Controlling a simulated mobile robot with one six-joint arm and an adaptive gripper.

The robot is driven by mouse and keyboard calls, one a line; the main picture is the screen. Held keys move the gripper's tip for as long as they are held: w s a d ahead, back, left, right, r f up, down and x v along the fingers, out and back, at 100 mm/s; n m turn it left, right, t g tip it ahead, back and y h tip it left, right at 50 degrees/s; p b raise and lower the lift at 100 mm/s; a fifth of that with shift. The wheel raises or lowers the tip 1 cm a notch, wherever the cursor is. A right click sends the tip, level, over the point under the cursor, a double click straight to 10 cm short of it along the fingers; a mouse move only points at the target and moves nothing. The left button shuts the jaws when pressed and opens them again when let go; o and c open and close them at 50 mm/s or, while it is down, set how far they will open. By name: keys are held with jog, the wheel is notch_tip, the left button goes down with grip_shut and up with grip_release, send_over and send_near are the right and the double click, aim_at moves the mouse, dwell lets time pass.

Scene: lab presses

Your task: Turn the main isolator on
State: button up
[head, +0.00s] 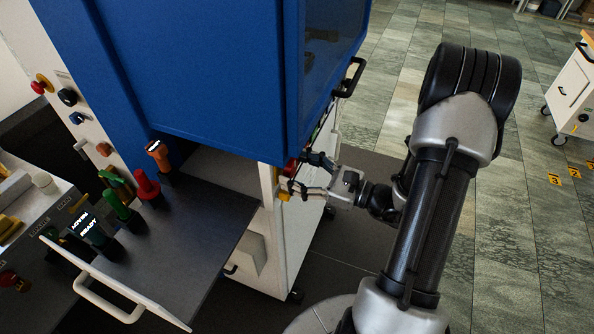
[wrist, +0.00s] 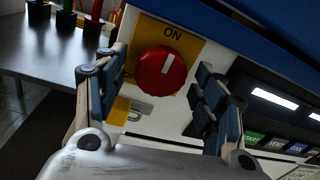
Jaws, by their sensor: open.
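The main isolator is a round red knob (wrist: 161,71) on a yellow plate (wrist: 188,47), marked ON at the top; part of another label shows at its left. The white bar on the knob points up towards ON, slightly tilted. My gripper (wrist: 160,85) is open, with one finger on each side of the knob in the wrist view; I cannot tell whether they touch it. In the head view my gripper (head: 306,172) is at the side of the blue and white cabinet, and the knob is mostly hidden there.
The blue cabinet (head: 215,70) overhangs the gripper. A grey worktop (head: 190,225) with coloured handles stands left. A white trolley (head: 568,90) stands far right.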

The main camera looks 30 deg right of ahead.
jog(key=shift+w+a, duration=0.1)
jog(key=shift+w, duration=0.05)
jog(key=c, duration=1.1)
jog(key=shift+o, duration=0.2)
